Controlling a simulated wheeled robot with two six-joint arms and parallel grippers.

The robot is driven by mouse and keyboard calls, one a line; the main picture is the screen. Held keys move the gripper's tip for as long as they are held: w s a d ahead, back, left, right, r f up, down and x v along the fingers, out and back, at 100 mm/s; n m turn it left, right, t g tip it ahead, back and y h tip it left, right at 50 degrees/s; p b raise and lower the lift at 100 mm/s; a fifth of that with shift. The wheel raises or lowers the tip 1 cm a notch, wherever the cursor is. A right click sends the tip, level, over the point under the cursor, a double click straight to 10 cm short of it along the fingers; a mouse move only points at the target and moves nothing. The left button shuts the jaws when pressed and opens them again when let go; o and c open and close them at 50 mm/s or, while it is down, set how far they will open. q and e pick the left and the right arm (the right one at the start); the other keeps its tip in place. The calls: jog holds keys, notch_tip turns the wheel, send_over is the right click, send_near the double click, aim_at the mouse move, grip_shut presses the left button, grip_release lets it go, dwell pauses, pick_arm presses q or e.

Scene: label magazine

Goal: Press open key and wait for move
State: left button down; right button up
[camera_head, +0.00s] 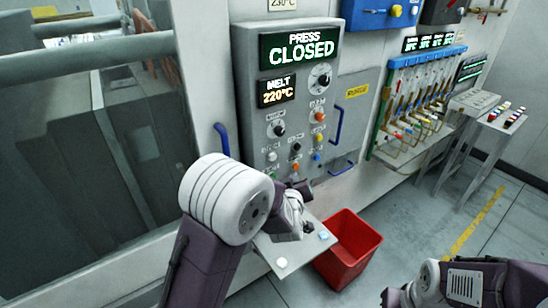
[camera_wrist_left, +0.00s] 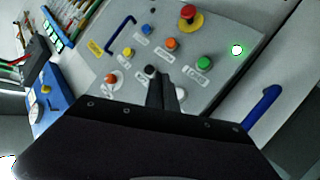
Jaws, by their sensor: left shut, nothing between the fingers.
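The grey press control panel (camera_head: 345,95) stands ahead in the head view; its display (camera_head: 300,47) reads PRESS CLOSED. My left gripper (camera_head: 302,188) is in front of the panel's lower edge, partly hidden by my wrist. In the left wrist view its dark fingers (camera_wrist_left: 161,84) are shut and empty, over the panel's lower part. Near them are a black control (camera_wrist_left: 151,70), an orange button (camera_wrist_left: 170,44) and a green button (camera_wrist_left: 204,62). A lit white button (camera_wrist_left: 236,50) is farther right. Small labels are too blurred to read, so I cannot tell which key is open. Contact is unclear.
A small display (camera_head: 277,91) reads MELT 220°C. A red bin (camera_head: 350,249) stands on the floor below the panel. A blue handle (camera_head: 222,139) is left of the panel. Hose racks (camera_head: 410,62) and a side table (camera_head: 497,120) are at right.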

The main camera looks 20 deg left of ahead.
aim_at(273, 157)
pick_arm(q)
jog(key=w+a, duration=0.5)
jog(key=a, duration=0.1)
jog(key=shift+w+a+b, duration=0.25)
jog(key=shift+w+b, duration=0.15)
jog(key=shift+b, duration=0.05)
jog(key=shift+d+f, duration=0.1)
dwell(1.8)
jog(key=shift+w+a, duration=0.3)
jog(key=shift+a, duration=0.1)
